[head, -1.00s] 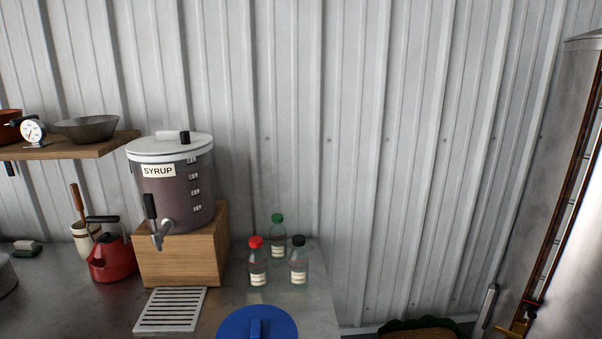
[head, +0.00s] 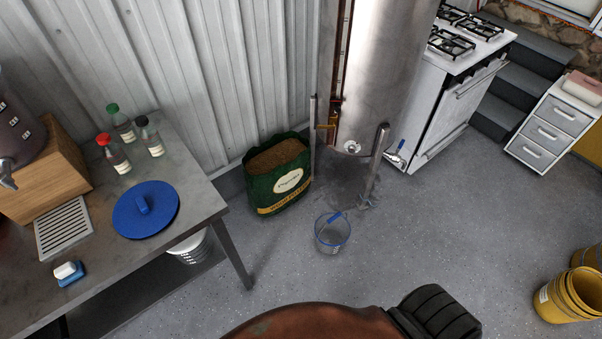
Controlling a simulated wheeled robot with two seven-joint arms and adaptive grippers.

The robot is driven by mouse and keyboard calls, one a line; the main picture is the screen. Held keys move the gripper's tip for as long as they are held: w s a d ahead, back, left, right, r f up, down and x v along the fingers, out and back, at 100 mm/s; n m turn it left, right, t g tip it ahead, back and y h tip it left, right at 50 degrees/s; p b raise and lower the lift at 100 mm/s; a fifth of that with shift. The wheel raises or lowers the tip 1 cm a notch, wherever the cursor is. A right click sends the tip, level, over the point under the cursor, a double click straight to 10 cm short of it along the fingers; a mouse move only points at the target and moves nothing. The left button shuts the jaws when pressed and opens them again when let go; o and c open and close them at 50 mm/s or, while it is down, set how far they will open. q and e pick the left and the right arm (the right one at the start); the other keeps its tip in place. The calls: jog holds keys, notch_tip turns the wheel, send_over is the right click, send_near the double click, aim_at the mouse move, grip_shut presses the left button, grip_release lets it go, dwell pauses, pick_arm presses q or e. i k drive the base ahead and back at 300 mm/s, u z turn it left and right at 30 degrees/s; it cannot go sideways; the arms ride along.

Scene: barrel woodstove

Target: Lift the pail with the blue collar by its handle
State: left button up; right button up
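A small greyish pail (head: 331,238) with a blue rim and a blue grip (head: 334,218) on its handle stands upright on the floor, in front of the tall metal cylinder. The blue at its top looks like the collar, though the pail is small in the view. Neither of my grippers shows in the head view.
A green pellet bag (head: 278,178) stands left of the pail. The metal cylinder (head: 375,75) rises behind it. A metal table (head: 190,215) is at the left, yellow buckets (head: 566,298) at the right. A rusty rounded body (head: 310,322) fills the bottom middle. Floor right of the pail is clear.

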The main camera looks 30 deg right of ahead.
aim_at(333, 237)
jog(key=z, duration=0.5)
jog(key=k, duration=0.6)
jog(key=z, duration=1.2)
jog(key=i, duration=1.45)
jog(key=u, duration=0.1)
